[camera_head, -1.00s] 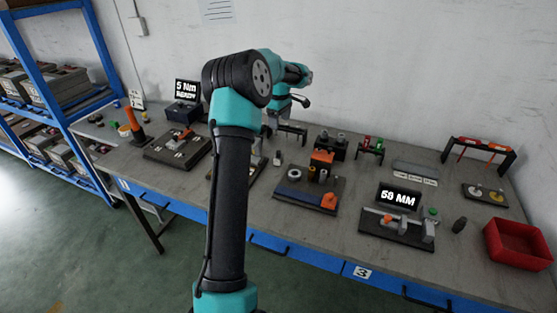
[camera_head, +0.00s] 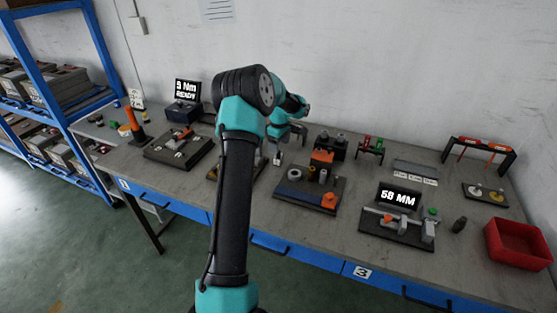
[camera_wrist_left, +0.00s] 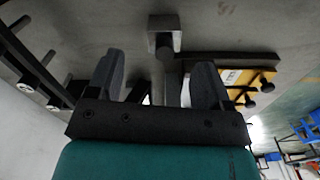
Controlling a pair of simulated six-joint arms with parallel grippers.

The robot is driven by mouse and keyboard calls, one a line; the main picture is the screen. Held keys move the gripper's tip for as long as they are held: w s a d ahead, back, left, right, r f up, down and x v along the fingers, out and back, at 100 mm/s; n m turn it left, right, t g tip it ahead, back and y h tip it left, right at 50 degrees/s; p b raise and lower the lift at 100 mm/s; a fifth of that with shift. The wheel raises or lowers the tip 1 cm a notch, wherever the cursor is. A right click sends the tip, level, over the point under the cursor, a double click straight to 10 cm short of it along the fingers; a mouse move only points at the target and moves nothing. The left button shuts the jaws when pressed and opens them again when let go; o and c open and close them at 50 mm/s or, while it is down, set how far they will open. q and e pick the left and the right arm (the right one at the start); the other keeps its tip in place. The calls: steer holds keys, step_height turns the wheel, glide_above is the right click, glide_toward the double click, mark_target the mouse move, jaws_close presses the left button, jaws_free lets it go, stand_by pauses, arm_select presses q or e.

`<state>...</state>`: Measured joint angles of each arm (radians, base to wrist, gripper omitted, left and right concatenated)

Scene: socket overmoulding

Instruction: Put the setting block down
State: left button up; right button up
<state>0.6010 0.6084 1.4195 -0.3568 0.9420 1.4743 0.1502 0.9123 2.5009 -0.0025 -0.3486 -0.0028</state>
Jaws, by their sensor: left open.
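The setting block appears to be the small grey metal block with a post (camera_wrist_left: 164,42) in the left wrist view. It stands on the bench just beyond my left fingertips, roughly in line with the gap between them. In the head view it seems to be the small pale piece (camera_head: 277,159) below my gripper. My left gripper (camera_wrist_left: 158,75) is open, with its two dark fingers spread and nothing clearly held. In the head view my left gripper (camera_head: 287,140) is partly hidden behind its wrist. My right gripper is not in view.
A yellow-topped plate with dark knobs (camera_wrist_left: 255,82) lies close to the right finger. A dark rack (camera_wrist_left: 45,75) stands at left. In the head view, a fixture board (camera_head: 305,200), a 58 MM gauge (camera_head: 398,228) and a red bin (camera_head: 518,245) stand to the right.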

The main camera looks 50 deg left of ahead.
mark_target(279, 156)
arm_select(q)
steer(key=shift+f, duration=0.45)
steer(key=shift+s+f, duration=0.15)
steer(key=shift+f, duration=1.15)
steer(key=shift+s+f, duration=0.15)
steer(key=shift+f, duration=1.15)
steer(key=c, duration=1.3)
steer(key=shift+r, duration=0.15)
